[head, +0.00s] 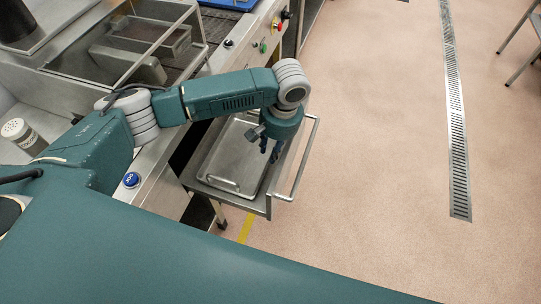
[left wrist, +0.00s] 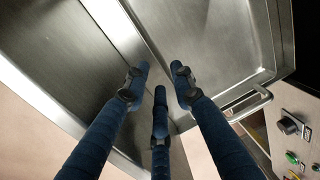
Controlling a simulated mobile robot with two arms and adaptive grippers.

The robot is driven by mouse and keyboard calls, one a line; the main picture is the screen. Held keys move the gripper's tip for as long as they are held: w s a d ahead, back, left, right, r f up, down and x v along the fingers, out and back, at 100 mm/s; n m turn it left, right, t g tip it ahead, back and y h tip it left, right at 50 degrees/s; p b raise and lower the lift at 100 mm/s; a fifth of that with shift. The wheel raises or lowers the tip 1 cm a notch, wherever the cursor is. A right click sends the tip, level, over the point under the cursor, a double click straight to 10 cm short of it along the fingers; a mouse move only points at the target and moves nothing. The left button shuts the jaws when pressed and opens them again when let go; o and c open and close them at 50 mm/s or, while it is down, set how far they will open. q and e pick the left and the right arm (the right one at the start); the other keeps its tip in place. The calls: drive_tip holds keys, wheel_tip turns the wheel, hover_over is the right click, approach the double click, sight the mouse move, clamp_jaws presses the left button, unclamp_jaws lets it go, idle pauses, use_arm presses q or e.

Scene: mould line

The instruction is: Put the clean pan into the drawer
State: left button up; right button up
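The drawer (head: 257,205) is pulled out from the metal counter. The clean pan (head: 232,155), a shallow rectangular steel tray with a wire handle at its near end, lies inside the drawer. In the left wrist view the pan (left wrist: 215,45) fills the upper right, with its handle (left wrist: 250,104) at the lower right corner. My left gripper (head: 270,152) points down over the side of the pan nearest the drawer front. Its three blue fingers (left wrist: 160,85) are spread, with nothing between them. Whether they touch the pan's rim is unclear. My right gripper is out of view.
The drawer's bar handle (head: 298,160) sticks out over the floor. A machine with a clear cover (head: 140,40) stands on the counter, with a blue button (head: 131,180) and other knobs along its front. A canister (head: 20,135) is at left.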

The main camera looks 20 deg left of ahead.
use_arm(q)
wheel_tip(320, 180, up, 8)
drive_tip(key=d, duration=0.1)
drive_tip(key=shift+d+r, duration=0.1)
idle(0.4)
